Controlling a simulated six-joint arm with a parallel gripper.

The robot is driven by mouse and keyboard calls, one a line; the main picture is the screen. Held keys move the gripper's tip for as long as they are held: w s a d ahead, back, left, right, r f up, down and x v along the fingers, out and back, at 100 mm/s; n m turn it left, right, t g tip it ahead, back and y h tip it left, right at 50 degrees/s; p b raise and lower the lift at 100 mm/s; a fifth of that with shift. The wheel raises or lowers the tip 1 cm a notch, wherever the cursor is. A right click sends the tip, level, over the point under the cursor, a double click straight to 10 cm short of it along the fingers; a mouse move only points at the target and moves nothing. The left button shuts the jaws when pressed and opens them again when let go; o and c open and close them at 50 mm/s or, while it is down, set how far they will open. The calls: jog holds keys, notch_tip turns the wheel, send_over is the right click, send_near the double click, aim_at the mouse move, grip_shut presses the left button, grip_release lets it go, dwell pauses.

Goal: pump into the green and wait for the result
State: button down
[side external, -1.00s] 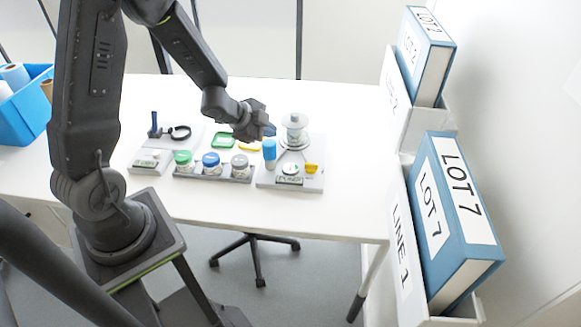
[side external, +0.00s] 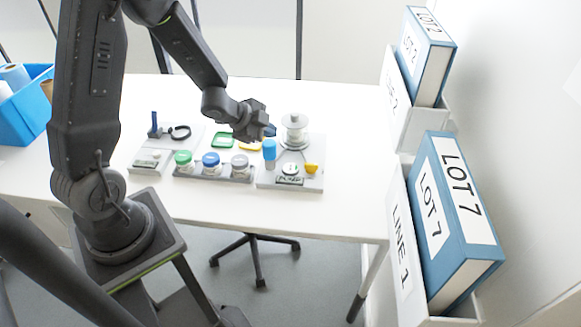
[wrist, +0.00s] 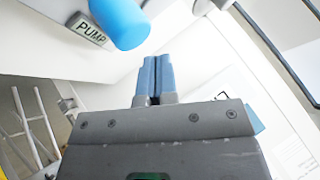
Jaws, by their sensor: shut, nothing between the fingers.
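My gripper (side external: 270,130) is shut and empty, its blue fingertips pressed together, hovering beside the pump unit. In the wrist view the closed fingertips (wrist: 157,75) point toward a blue cylinder (wrist: 122,20) on that unit, apart from it in the picture. The pump unit (side external: 312,184) is a grey base with a PUMP label (side external: 289,181), a blue cylinder (side external: 269,150), a yellow part (side external: 311,168) and a clear spool-like piece (side external: 294,130). The green-lidded jar (side external: 183,158) stands leftmost in a grey rack, next to a blue-lidded jar (side external: 211,160) and a grey-lidded jar (side external: 240,162).
A green frame (side external: 222,140) and a yellow piece (side external: 249,146) lie behind the rack. A grey station (side external: 150,160) with a black ring stands left. A blue bin (side external: 25,110) is far left. Binders in holders (side external: 455,220) stand right. The table's front is clear.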

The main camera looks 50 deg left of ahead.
aim_at(274, 142)
jog(key=shift+f, duration=0.45)
jog(key=shift+f, duration=1.1)
dwell(1.0)
jog(key=shift+r, duration=1.6)
jog(key=shift+r, duration=3)
